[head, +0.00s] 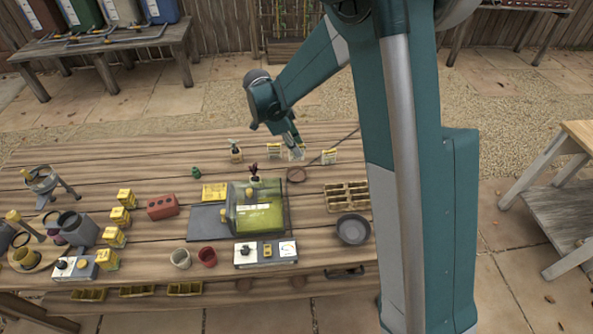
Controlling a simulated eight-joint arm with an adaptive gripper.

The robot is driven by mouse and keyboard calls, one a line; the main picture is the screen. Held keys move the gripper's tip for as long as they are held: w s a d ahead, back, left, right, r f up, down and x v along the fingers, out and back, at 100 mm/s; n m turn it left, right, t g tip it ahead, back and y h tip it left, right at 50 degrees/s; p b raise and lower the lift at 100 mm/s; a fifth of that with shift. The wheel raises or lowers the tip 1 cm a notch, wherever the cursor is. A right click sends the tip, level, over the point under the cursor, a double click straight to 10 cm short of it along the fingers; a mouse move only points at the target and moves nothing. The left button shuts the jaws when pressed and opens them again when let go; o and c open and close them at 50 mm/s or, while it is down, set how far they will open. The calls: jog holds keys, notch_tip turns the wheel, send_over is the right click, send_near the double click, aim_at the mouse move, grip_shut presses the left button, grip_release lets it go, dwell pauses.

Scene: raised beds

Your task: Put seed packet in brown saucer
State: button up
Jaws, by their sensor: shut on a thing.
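My gripper (295,147) is over the far side of the wooden table, pointing down. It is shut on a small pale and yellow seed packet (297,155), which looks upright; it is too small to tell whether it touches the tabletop. The brown saucer (296,175) is a small round dish just nearer to the camera than the gripper. It looks empty, and the packet is behind it, not over its middle. Similar packets stand upright to the left (274,150) and to the right (329,157) of my gripper.
A glass case with green contents (258,217) stands nearer the camera, left of the saucer. A seed tray (346,196) and a dark bowl (353,230) are to the right. A dark bottle (236,152) stands at the left. A thin dark rod (348,136) lies near the right packet.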

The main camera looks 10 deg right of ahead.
aim_at(296, 159)
jog(key=shift+f+b, duration=0.3)
jog(key=shift+f, duration=2.55)
jog(key=shift+f, duration=1.85)
jog(key=shift+f+b, duration=0.2)
jog(key=shift+b, duration=0.15)
jog(key=o, duration=0.8)
jog(key=shift+c, duration=0.2)
jog(key=shift+r, duration=0.2)
jog(key=p+v, duration=0.1)
jog(key=v, duration=1.1)
jog(key=shift+p, duration=0.3)
